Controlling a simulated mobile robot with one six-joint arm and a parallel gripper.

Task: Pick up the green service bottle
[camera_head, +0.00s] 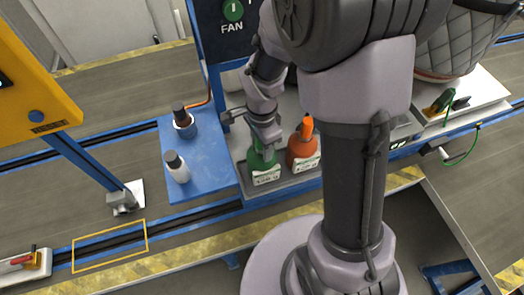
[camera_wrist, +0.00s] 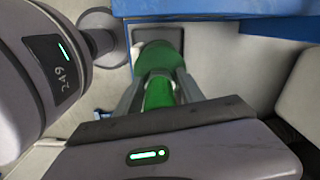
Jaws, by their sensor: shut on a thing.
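The green service bottle (camera_head: 262,162) stands upright in the grey tray, with a pale label on its front. In the wrist view the green bottle (camera_wrist: 160,62) lies between the two fingers. My gripper (camera_head: 266,140) comes down from above and is shut on the bottle's upper part, which it hides in the head view. The gripper's fingers also show in the wrist view (camera_wrist: 158,98), one on each side of the green neck. The bottle's base appears to be still in the tray.
An orange bottle (camera_head: 302,148) stands close to the right of the green one. On the blue plate (camera_head: 208,180) at left stand a white bottle (camera_head: 177,168) and a dark-capped bottle in a holder (camera_head: 184,122). A blue frame post (camera_head: 211,85) rises behind.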

